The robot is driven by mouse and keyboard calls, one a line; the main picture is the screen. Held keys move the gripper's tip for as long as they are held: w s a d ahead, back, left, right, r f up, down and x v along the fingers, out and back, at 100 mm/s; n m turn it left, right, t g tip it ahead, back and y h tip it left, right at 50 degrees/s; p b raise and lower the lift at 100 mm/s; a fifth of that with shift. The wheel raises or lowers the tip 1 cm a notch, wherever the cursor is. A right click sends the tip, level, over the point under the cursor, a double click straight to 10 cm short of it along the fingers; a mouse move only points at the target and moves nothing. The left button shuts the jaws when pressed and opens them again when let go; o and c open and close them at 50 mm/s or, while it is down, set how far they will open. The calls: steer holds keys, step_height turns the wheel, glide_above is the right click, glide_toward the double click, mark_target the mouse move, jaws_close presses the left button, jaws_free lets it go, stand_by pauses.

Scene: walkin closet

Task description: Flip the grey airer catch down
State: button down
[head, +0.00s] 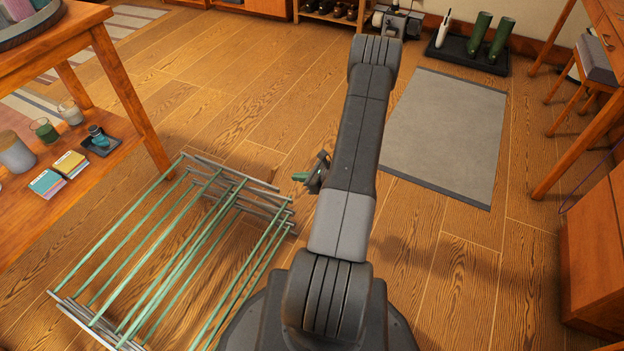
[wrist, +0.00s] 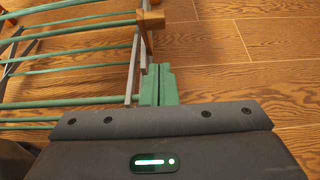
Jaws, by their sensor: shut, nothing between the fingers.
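The clothes airer (head: 172,247) stands low on the wood floor at the lower left of the head view, with green rails and a grey frame. I cannot pick out the grey catch for certain in either view. My gripper (head: 299,176) is beside the airer's far right corner in the head view. Its green fingers (wrist: 158,82) are shut and empty, just right of the grey strip; contact cannot be told.
A wooden table (head: 130,115) with jars and cards on its lower shelf stands at the left. A grey mat (head: 445,135) lies right of my arm. Green boots (head: 490,38) stand on a black tray at the back.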

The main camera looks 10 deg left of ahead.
mark_target(273, 175)
steer(key=a, duration=0.1)
steer(key=w+a, duration=0.1)
steer(key=a, duration=0.2)
steer(key=shift+w+a+r+b, duration=0.35)
steer(key=shift+r+b, duration=0.05)
steer(key=shift+r, duration=0.1)
